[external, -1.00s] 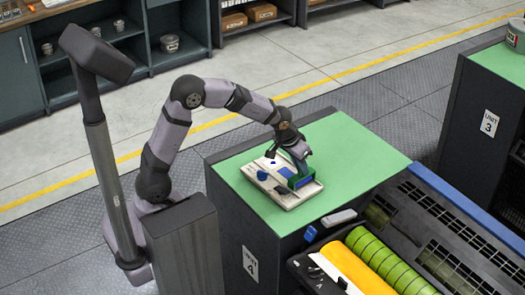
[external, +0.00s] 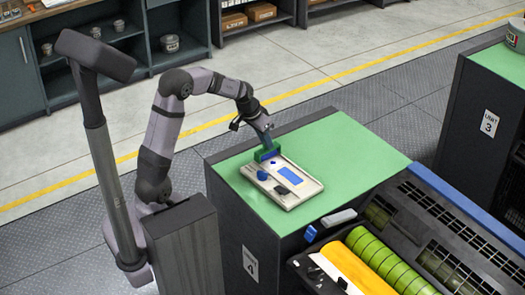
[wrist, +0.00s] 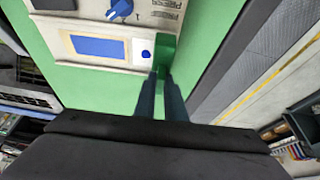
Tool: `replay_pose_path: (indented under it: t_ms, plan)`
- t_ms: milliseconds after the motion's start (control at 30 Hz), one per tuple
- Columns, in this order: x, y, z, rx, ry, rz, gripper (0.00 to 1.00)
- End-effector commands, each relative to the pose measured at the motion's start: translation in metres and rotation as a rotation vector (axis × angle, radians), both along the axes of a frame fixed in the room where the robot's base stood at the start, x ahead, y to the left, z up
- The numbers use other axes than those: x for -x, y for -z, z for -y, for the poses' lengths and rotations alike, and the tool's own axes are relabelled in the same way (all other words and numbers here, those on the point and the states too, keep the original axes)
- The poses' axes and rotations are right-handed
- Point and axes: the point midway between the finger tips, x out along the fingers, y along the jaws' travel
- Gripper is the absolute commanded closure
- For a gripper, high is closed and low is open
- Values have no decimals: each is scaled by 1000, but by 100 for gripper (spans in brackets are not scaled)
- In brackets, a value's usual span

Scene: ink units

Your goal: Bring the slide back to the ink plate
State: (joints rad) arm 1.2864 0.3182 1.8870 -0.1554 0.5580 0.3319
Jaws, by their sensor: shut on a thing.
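The ink plate (external: 295,200) is a pale flat unit on the green top of the cabinet. It carries a blue rectangle (external: 290,174), which also shows in the wrist view (wrist: 96,46), and a blue knob (external: 262,175). The slide (external: 264,155) is a green block at the plate's far-left end; it shows beside the plate's white end section in the wrist view (wrist: 165,48). My gripper (external: 266,144) is shut on the slide from above; its two dark fingers meet it in the wrist view (wrist: 160,76). The fingers partly hide the slide.
The green cabinet top (external: 352,150) is clear to the right of the plate. The press with yellow and green rollers (external: 385,262) adjoins the front right.

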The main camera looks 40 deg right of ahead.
Motion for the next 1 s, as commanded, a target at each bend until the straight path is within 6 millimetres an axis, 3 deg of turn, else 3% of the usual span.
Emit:
replay_pose_path:
  t_ms: [400, 433, 500, 833, 1000]
  plan:
    - [-7, -2, 1, 4, 0, 5, 100]
    - [-7, -2, 1, 5, -1, 4, 83]
    - [-7, -1, 1, 4, -1, 4, 71]
    - [-5, -2, 0, 2, 1, 1, 71]
    - [-5, -12, -4, 5, 0, 1, 71]
